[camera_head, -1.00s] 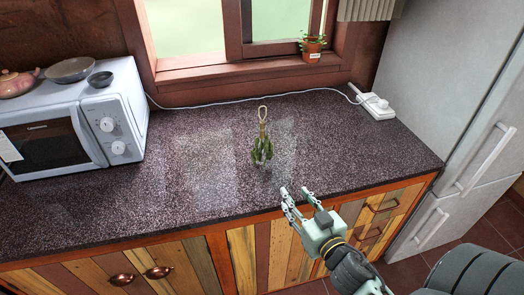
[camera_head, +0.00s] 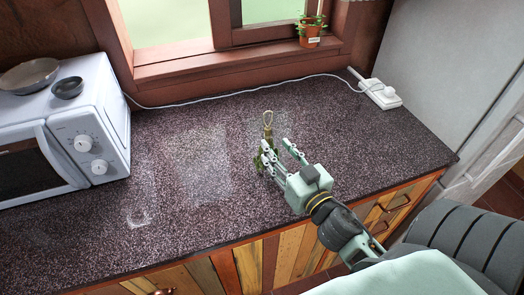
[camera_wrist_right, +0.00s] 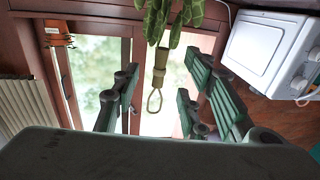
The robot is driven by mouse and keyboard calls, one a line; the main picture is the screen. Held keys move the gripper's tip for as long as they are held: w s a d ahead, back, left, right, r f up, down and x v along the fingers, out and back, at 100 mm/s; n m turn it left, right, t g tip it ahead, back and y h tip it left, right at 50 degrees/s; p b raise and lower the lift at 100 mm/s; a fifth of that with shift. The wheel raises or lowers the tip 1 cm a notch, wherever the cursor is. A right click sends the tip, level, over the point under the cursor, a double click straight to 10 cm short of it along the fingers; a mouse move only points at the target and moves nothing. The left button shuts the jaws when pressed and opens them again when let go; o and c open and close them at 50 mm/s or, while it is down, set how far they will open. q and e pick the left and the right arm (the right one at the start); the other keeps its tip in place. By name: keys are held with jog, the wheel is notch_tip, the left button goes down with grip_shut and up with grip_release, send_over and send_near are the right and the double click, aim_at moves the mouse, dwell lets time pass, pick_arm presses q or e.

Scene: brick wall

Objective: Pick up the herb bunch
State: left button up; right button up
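The herb bunch (camera_head: 268,137) is on the dark speckled counter (camera_head: 190,210), green leaves with a tan tied stem and a loop pointing toward the window. I cannot tell whether it stands or lies. My right gripper (camera_head: 276,150) is at the bunch, its fingers hiding part of the leaves. In the right wrist view the picture is turned over: the herb bunch (camera_wrist_right: 158,75) shows between the spread fingers of my right gripper (camera_wrist_right: 162,88), with visible gaps on both sides of the stem. My left gripper is in neither view.
A white microwave (camera_head: 95,140) with bowls on top stands at the left. A power strip (camera_head: 381,94) and white cable run along the back. A potted plant (camera_head: 311,37) sits on the windowsill. The counter between microwave and herb is clear.

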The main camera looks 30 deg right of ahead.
aim_at(270, 139)
jog(key=w+p, duration=0.1)
jog(key=w+r+p, duration=0.1)
jog(key=w, duration=0.1)
jog(key=shift+w+d, duration=0.2)
jog(key=shift+w, duration=0.05)
jog(key=shift+w+d+f+p, duration=0.1)
jog(key=shift+w+f+p, duration=0.1)
jog(key=shift+w, duration=0.4)
jog(key=shift+w+f+p, duration=0.1)
jog(key=shift+w+p, duration=0.05)
jog(key=shift+w, duration=0.5)
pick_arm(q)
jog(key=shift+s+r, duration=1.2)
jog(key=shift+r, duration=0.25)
pick_arm(e)
grip_shut()
